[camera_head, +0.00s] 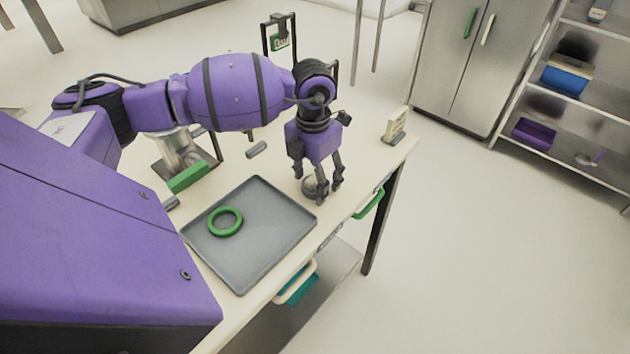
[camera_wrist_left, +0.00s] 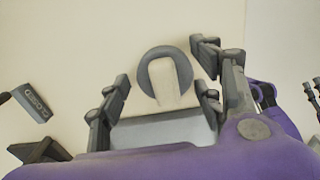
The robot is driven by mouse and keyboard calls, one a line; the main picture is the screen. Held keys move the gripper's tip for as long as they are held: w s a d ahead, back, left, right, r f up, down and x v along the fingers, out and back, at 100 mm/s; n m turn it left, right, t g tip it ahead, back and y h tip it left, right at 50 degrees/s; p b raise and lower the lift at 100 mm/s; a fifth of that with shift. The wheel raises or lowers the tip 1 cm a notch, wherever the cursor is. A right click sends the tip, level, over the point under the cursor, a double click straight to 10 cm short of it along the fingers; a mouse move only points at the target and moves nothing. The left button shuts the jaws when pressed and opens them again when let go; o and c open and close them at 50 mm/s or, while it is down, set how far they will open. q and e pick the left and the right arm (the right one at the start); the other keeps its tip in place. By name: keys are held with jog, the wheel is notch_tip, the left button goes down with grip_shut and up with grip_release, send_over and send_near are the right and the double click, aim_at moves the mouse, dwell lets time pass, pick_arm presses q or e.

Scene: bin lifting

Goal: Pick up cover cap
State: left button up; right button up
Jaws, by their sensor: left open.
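A small round grey piece, which looks like the cover cap (camera_head: 308,187), lies on the pale table just past the tray's far right corner. My left gripper (camera_head: 321,195) points down over it with spread fingers and partly hides it. In the left wrist view the round grey cap (camera_wrist_left: 184,66) has a pale block-like middle and sits between and slightly ahead of the open fingers (camera_wrist_left: 164,88). I cannot tell whether the fingers touch it; nothing is gripped. My right gripper is not in view.
A grey tray (camera_head: 258,257) holding a green ring (camera_head: 225,221) lies near the gripper. A small sign (camera_head: 395,127) stands at the table's right corner. A grey block (camera_head: 256,149) and a green block (camera_head: 188,177) lie farther back. A green handle (camera_head: 370,204) sticks out at the table's edge.

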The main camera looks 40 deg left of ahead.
pick_arm(q)
jog(key=c, duration=1)
